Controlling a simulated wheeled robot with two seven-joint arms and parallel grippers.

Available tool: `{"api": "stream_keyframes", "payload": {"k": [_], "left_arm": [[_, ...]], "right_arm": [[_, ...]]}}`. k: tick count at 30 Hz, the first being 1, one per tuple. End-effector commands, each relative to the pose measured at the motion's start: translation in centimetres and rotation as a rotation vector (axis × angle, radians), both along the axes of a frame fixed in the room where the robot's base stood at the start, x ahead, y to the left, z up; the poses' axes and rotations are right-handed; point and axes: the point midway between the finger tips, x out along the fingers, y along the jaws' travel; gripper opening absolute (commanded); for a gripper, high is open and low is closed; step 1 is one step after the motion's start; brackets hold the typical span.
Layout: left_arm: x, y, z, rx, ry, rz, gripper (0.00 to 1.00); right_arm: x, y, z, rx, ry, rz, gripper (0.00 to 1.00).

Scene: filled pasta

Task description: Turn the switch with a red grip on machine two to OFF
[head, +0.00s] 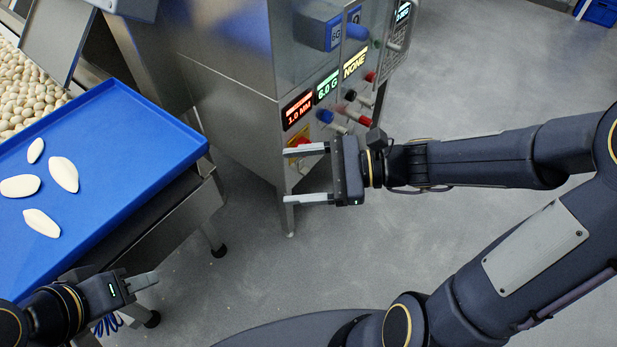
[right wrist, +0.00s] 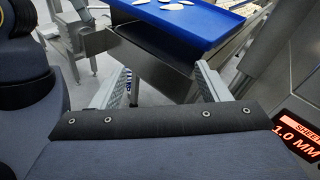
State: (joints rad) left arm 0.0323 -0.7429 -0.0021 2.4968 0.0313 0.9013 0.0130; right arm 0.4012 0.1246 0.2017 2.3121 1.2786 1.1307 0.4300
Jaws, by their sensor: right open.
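The steel machine (head: 232,100) stands at centre in the head view, with controls on its right-hand face. On that face a yellow plate with a red part (head: 301,136) sits low, below the 1.0 MM display; my right gripper's upper finger partly covers it. Other red-ended controls (head: 365,120) show further right. I cannot read a machine number or any OFF mark. My right gripper (head: 286,176) is open and empty, its fingers pointing left in front of the panel's lower part. It also shows open in the right wrist view (right wrist: 158,82). My left gripper (head: 150,281) is at the lower left, its jaw gap unclear.
A blue tray (head: 120,165) with several pale pasta pieces lies at left on a steel stand. Lit displays (head: 298,109) and blue, black and white knobs crowd the panel. The grey floor (head: 480,90) right of the machine is clear.

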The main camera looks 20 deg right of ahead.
Motion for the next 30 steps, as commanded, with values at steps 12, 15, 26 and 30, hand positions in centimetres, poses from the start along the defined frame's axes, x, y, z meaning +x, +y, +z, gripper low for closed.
{"api": "stream_keyframes", "payload": {"k": [12,15,26,30], "left_arm": [[0.0,0.0,-15.5,0.0,0.0,0.0,0.36],[0.0,0.0,-16.1,0.0,-0.001,0.0,0.36],[0.0,0.0,-17.6,0.0,-0.001,0.0,0.36],[0.0,0.0,-18.2,0.0,0.0,0.0,0.36]], "right_arm": [[15.7,-9.5,-22.4,0.989,0.749,-0.621,0.69],[16.6,-10.8,-24.2,1.069,0.794,-0.677,0.69],[20.9,-9.2,-23.7,1.094,0.805,-0.693,0.69],[22.6,-8.4,-23.3,1.091,0.805,-0.695,0.69]]}}
